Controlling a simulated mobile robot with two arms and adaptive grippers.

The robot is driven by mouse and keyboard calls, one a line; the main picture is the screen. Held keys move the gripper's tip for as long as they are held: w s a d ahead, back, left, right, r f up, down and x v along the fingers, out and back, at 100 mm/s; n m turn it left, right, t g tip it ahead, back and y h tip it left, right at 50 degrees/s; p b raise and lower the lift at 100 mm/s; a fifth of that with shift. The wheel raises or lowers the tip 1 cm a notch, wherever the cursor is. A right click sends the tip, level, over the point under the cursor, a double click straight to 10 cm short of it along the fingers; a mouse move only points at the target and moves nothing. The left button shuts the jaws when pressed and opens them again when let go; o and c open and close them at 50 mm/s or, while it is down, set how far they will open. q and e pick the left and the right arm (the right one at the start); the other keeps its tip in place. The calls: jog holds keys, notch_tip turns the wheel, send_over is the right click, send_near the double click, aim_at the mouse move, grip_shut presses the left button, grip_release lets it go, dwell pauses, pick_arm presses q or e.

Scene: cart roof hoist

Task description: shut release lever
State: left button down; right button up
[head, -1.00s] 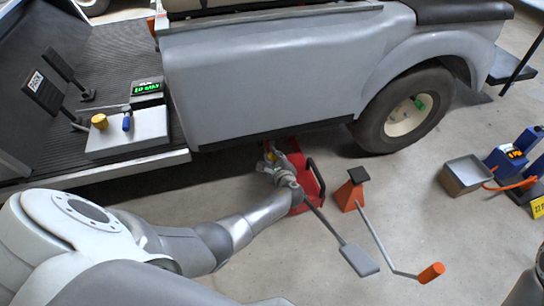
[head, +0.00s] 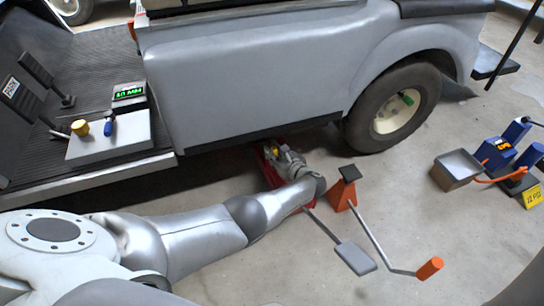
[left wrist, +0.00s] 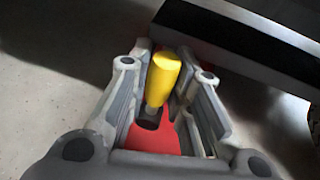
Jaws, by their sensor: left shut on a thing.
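The release lever shows in the left wrist view as a short yellow handle (left wrist: 163,78) on a dark stem. It rises from a dark slot in the red jack body (left wrist: 150,138). My left gripper (left wrist: 165,85) has its fingers on both sides of the yellow handle and is shut on it. In the head view my left gripper (head: 276,152) is at the red jack (head: 266,172), beside the cart's lower edge. My wrist and forearm hide much of the jack there. My right gripper is not in view.
A grey pedal (head: 355,258) sticks out on a rod from the jack's side. An orange stand (head: 343,192) is close to my wrist, with an orange-gripped handle (head: 430,268). The cart's grey body (head: 250,80) overhangs; its wheel (head: 396,108) is to the right. A metal tray (head: 458,170) stands further right.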

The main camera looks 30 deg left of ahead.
pick_arm(q)
jog(key=shift+d, duration=0.1)
dwell(0.3)
jog(key=shift+w, duration=0.1)
jog(key=c, duration=1.3)
grip_release()
jog(key=v, duration=1.2)
jog(key=shift+w+f, duration=0.1)
